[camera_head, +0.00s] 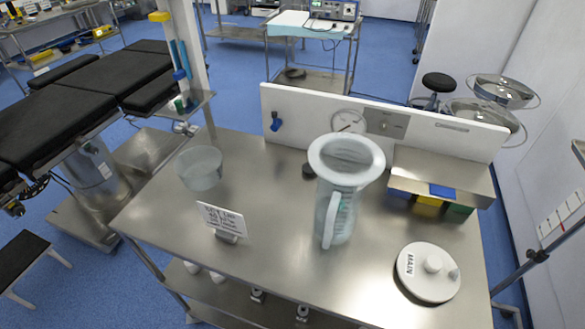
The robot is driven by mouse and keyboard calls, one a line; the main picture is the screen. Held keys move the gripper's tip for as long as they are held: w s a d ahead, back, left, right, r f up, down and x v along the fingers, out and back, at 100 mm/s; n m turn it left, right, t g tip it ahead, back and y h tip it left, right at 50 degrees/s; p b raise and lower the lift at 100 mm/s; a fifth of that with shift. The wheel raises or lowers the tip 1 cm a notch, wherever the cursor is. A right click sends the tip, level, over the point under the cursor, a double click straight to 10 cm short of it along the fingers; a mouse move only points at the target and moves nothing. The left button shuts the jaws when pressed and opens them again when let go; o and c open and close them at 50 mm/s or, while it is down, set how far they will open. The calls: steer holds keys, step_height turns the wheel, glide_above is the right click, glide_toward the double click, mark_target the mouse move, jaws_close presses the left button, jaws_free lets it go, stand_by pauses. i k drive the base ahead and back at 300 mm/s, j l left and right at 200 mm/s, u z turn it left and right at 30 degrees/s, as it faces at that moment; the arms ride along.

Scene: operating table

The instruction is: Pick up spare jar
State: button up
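Two translucent vessels stand upright on the steel table (268,235). A tall, jug-like jar (340,200) with a wide white rim, a handle and side markings is right of centre. A shorter, open, pale jar (200,168) stands near the left edge. No readable label on either shows which is the spare jar. A small white sign (222,218) with several lines of text stands in front of the short jar; I cannot read it surely. A round white lid (428,272) with a knob, marked "MAIN", lies at the front right. My gripper is not in view.
A white back panel (385,122) with a gauge rises along the table's rear. A steel shelf (443,175) with blue, yellow and green blocks under it stands at the back right. A black padded operating table (90,82) is at the left. The table's front middle is clear.

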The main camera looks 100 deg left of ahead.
mark_target(344, 163)
steer(key=u, duration=1.75)
steer(key=k+j+z, duration=0.1)
steer(key=j+z, duration=0.2)
steer(key=k+j+z, duration=0.2)
steer(key=j+z, duration=0.15)
steer(key=j, duration=0.15)
steer(key=k+j+z, duration=0.3)
steer(key=i+j, duration=0.05)
steer(key=i, duration=0.05)
